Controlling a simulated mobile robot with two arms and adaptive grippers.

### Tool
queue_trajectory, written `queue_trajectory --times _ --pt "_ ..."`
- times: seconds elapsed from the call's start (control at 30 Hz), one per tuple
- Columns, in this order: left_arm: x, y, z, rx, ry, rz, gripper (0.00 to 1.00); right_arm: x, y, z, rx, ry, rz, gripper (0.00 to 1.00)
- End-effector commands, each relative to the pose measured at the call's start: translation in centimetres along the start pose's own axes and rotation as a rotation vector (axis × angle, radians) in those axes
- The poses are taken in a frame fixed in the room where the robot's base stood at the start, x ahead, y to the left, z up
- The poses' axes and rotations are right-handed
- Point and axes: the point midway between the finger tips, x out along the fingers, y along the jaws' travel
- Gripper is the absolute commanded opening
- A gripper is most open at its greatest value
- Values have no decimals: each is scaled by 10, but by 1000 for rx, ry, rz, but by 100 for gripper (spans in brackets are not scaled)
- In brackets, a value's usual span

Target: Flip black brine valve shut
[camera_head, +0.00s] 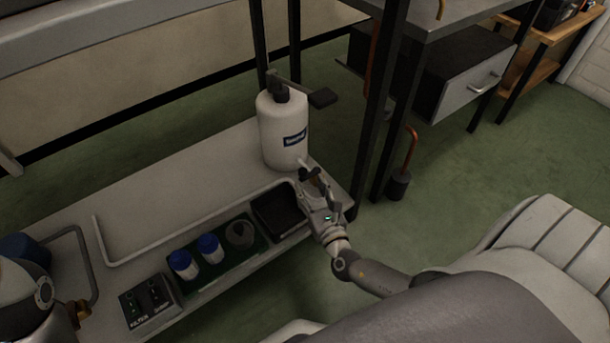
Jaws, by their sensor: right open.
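A white cylinder (283,133) with a blue label stands upright at the far end of the bench. It has a black neck and a flat black lever (322,97) reaching out to the right from its top. A dark control box (148,302) with two small switches sits at the near left; its left label seems to read "filter", the right one is too small to read. I cannot tell which black part is the brine valve. My right gripper (312,180) is open, just below and right of the cylinder's base. My left arm shows at the lower left; its fingers are unclear.
The pale bench (165,190) has clear room behind a bent white rail (180,245). A dark green tray (252,262) holds two blue-capped white bottles (210,248) and a grey round piece (240,233). A black bin (280,212) and black posts (377,120) stand near my right gripper.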

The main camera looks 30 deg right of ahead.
Motion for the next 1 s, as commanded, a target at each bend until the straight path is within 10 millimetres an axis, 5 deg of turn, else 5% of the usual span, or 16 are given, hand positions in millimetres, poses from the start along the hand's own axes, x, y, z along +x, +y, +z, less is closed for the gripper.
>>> queue_trajectory --times 0.3,1.0 --pt "0 0 0 0 0 -1 40 -49 0 0 0 -1 0 46" --pt "0 0 1 -1 -6 -3 40 -54 0 3 -1 -2 0 46"
